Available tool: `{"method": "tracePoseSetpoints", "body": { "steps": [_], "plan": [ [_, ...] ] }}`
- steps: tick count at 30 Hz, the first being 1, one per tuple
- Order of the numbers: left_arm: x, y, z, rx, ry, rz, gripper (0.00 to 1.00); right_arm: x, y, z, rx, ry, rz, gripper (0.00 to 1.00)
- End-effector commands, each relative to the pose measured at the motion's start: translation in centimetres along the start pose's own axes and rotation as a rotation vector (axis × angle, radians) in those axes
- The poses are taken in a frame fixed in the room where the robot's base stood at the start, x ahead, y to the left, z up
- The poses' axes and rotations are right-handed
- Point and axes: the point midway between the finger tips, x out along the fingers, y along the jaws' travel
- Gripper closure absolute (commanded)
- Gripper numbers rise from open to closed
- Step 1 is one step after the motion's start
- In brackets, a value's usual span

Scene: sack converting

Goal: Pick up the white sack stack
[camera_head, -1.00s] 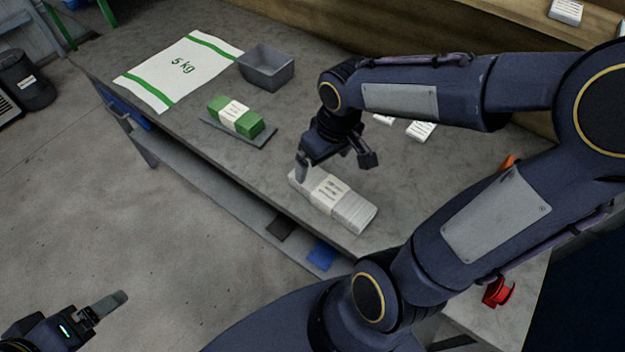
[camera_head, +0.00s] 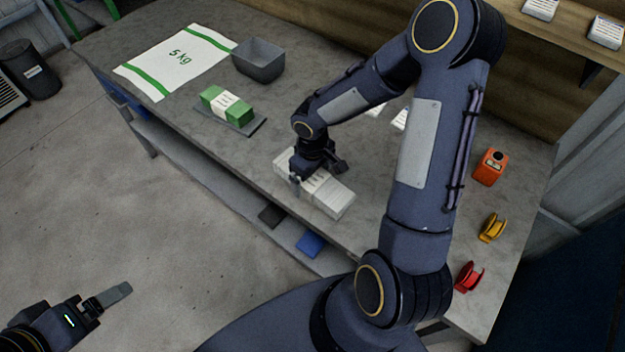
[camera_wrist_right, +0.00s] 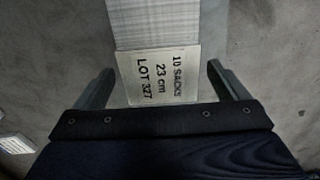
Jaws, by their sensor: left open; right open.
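The white sack stack (camera_head: 334,196) lies flat on the grey workbench near its front edge, with a paper band around its middle. In the right wrist view the stack (camera_wrist_right: 155,24) and its printed band (camera_wrist_right: 160,72) lie between the two fingers. My right gripper (camera_head: 317,178) is over the middle of the stack, open, with one finger on each side of the band; whether they touch it I cannot tell. It also shows in the right wrist view (camera_wrist_right: 165,88). My left gripper (camera_head: 118,295) is open, low at the left over the floor, away from the bench.
A green banded stack (camera_head: 226,104) lies on a dark plate to the left. An orange device (camera_head: 490,167), a yellow holder (camera_head: 491,228) and a red holder (camera_head: 469,277) stand at the right.

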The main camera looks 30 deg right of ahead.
Motion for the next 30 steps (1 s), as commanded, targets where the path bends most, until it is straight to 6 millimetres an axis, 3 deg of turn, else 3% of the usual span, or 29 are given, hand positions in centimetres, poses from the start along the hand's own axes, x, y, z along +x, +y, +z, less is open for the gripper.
{"method": "tracePoseSetpoints", "body": {
  "steps": [3,10,24,30],
  "plan": [
    [0.0,0.0,0.0,0.0,0.0,0.0,0.19,0.93,-0.06,0.05,-0.001,-0.001,-0.001,0.06],
    [0.01,0.0,0.01,0.0,0.0,0.0,0.19,1.0,-0.03,0.04,0.0,0.001,-0.001,0.06],
    [0.01,0.0,0.01,0.0,0.0,0.0,0.19,0.96,-0.03,0.04,0.0,0.0,-0.001,0.67],
    [-0.01,0.0,0.01,0.0,0.0,0.0,0.19,0.89,-0.03,0.0,0.0,0.001,0.0,0.68]
  ]
}}
